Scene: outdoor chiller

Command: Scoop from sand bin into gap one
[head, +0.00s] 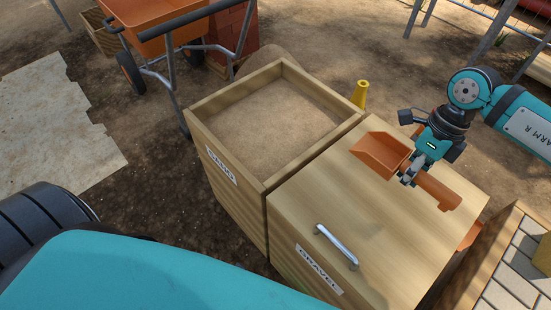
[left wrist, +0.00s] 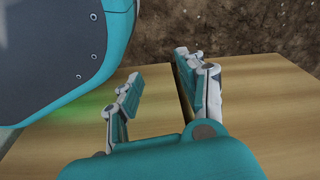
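The orange scoop (head: 383,153) is at the wooden lid of the gravel bin, its pan towards the sand bin and its handle (head: 438,189) to the right. My right gripper (head: 409,178) is at the scoop where pan and handle meet; its fingertips are too small to show whether they are closed on it. The open-topped sand bin (head: 228,176), labelled SAND, holds pale sand (head: 275,115) with a nearly level surface. My left gripper (left wrist: 157,88) is open and empty in the left wrist view, over a wooden surface; its fingers are out of the head view.
The closed gravel bin (head: 350,228) with a metal handle (head: 336,247) adjoins the sand bin. A yellow cone-like object (head: 360,94) stands behind them. An orange wheelbarrow (head: 155,20) and bricks (head: 232,35) are at the back left. Pavers (head: 515,262) lie at right.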

